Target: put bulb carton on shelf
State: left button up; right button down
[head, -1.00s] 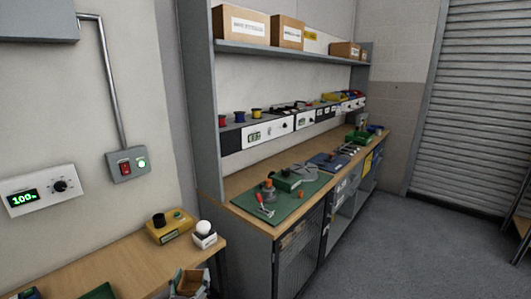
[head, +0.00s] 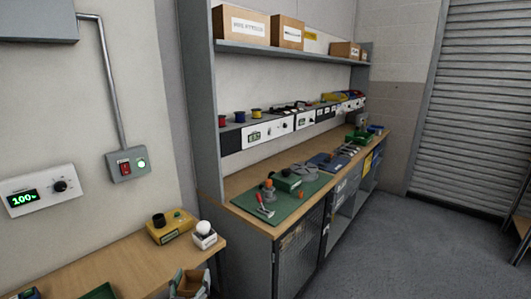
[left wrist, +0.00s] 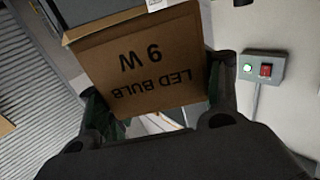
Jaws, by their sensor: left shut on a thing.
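The brown bulb carton (left wrist: 150,65) fills the middle of the left wrist view, its "LED BULB 9 W" print upside down. My left gripper (left wrist: 156,88) is shut on it, with one finger on each side. The grey shelf (head: 290,51) runs above the workbench, higher and farther back. My right gripper is not in view.
Several cartons (head: 287,33) stand on the shelf, with gaps between them. A wooden table (head: 120,266) in front holds a yellow device (head: 172,227) and a white bulb on a base (head: 204,234). The workbench (head: 236,183) carries tools on a green mat.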

pick_arm(q)
jog(key=s+f, duration=0.4)
jog(key=f, duration=0.2)
jog(key=shift+s+f, duration=0.3)
jog(key=shift+s, duration=0.05)
jog(key=shift+d, duration=0.1)
dwell(1.1)
dwell(1.5)
dwell(0.6)
